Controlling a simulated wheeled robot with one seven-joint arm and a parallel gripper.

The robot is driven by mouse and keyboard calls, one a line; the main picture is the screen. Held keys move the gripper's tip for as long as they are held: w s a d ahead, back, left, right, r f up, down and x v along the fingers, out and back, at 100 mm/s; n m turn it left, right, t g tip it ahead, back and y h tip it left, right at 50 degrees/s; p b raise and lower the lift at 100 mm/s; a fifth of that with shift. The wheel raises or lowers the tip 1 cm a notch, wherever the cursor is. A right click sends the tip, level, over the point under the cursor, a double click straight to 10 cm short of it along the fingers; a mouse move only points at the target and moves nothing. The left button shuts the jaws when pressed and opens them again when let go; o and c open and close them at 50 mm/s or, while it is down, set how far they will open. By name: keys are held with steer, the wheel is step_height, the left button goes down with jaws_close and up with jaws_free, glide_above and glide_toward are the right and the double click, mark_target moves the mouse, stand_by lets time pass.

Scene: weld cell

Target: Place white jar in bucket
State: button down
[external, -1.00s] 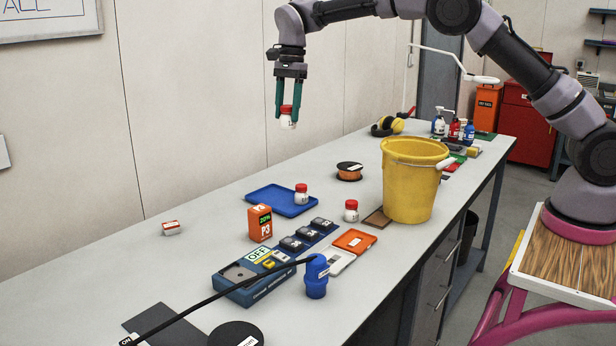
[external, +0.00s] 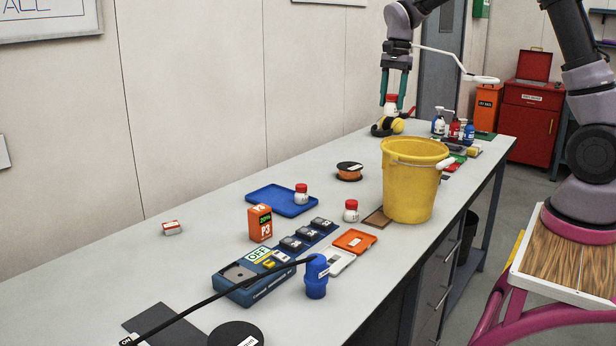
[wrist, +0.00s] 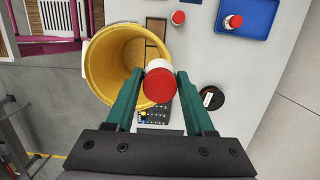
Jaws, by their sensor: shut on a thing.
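My gripper (external: 392,102) is shut on a white jar with a red lid (external: 391,103), held high above the bench in the external view. In the wrist view the held jar (wrist: 159,84) sits between the green fingers (wrist: 159,88), red lid toward the camera. The yellow bucket (external: 408,190) stands upright on the bench at its right edge. In the wrist view the bucket (wrist: 97,57) is below the jar, which overlaps its right rim. Two more white jars with red lids stand on the bench, one (external: 351,211) near the bucket and one (external: 301,195) at the blue tray.
The blue tray (external: 270,200), an orange spool (external: 349,171), a brown board (external: 377,218) and a blue case (external: 250,290) lie on the bench (external: 200,262). A thin lamp arm (external: 440,53) reaches over the far end.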

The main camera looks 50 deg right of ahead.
steer(key=s+d, duration=0.3)
steer(key=s, duration=0.4)
step_height(320, 180, down, 29)
steer(key=shift+w+r, duration=0.1)
steer(key=shift+w, duration=0.05)
steer(key=shift+f, duration=0.55)
steer(key=shift+c, duration=1.3)
jaws_free()
steer(key=shift+r, duration=0.1)
